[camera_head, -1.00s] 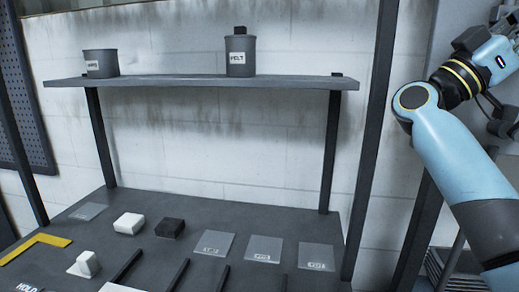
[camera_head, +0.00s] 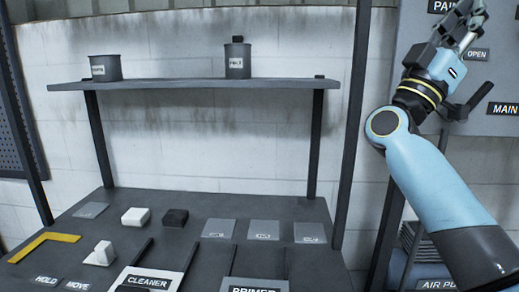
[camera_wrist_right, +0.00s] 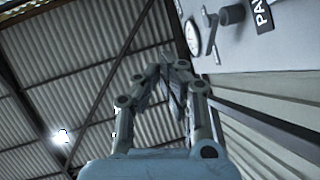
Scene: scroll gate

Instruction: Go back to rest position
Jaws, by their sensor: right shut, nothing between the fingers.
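My right arm rises at the right of the head view, with the right gripper (camera_head: 468,25) pointing up near the top edge, in front of the grey panel. In the right wrist view the right gripper (camera_wrist_right: 172,75) shows with its fingers together and nothing between them. It points up toward the corrugated roof, beside the panel with a round gauge (camera_wrist_right: 193,38). My left gripper is in no view.
A dark bench (camera_head: 190,215) holds a white block (camera_head: 135,216), a black block (camera_head: 174,217), a white wedge (camera_head: 101,254) and several grey plates. The shelf (camera_head: 190,84) above carries two grey cans. A grey panel (camera_head: 480,120) with labels stands behind my right arm.

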